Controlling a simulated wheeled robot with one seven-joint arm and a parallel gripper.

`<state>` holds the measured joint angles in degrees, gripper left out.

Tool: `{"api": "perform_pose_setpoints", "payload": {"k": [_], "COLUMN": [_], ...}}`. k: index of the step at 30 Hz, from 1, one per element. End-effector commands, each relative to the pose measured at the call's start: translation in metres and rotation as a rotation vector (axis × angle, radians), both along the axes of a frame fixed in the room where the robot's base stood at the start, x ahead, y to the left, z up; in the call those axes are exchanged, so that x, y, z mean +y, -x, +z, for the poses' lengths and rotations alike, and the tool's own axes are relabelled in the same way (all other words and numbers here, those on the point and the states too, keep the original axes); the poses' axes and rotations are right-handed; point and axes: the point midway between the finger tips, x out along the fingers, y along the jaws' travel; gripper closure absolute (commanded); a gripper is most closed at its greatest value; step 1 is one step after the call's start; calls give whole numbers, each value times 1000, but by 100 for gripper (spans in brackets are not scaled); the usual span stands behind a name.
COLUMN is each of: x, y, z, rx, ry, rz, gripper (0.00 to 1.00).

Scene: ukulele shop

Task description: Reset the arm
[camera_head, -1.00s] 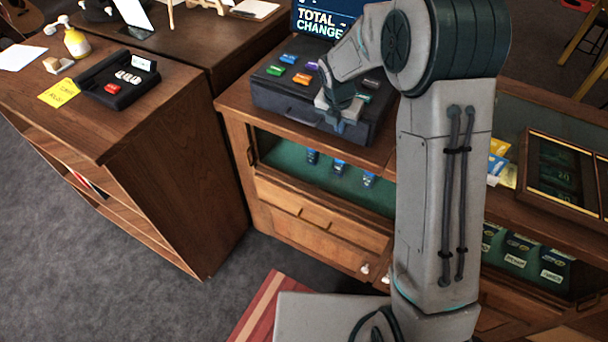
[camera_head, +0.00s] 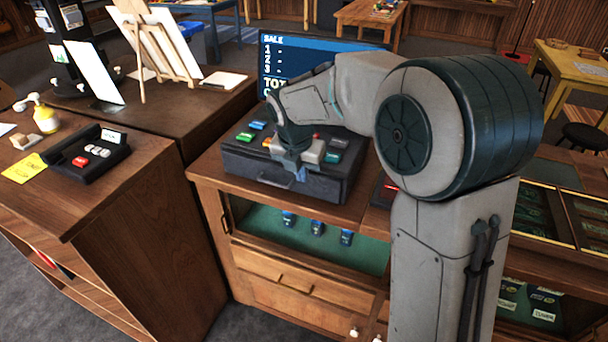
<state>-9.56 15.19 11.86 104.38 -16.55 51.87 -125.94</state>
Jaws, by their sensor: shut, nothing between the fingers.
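My gripper (camera_head: 297,170) is at the front part of the dark cash register (camera_head: 240,167), in front of its coloured keys. The arm comes in from the right and hides part of the register and its screen (camera_head: 280,62). The fingers are small in the picture and look closed, with nothing seen between them. I cannot tell whether they touch the register. Green, blue and orange keys show left of the gripper, and a few more keys show right of it.
The register stands on a wooden counter (camera_head: 205,178) with a glass-fronted case below. An easel (camera_head: 160,45) stands behind. Grey floor shows at lower left.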

Motion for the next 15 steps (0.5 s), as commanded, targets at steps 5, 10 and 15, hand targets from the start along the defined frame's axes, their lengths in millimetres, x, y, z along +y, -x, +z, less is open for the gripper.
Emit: {"api": "perform_pose_setpoints", "payload": {"k": [5,10,15], "x": [-2,-18,-46], "y": [2,17,53], "z": [4,16,36], "rx": [0,-28,-82], "ry": [-2,-42,-138], "rz": [-13,-193,-584], "gripper": [100,100,100]}}
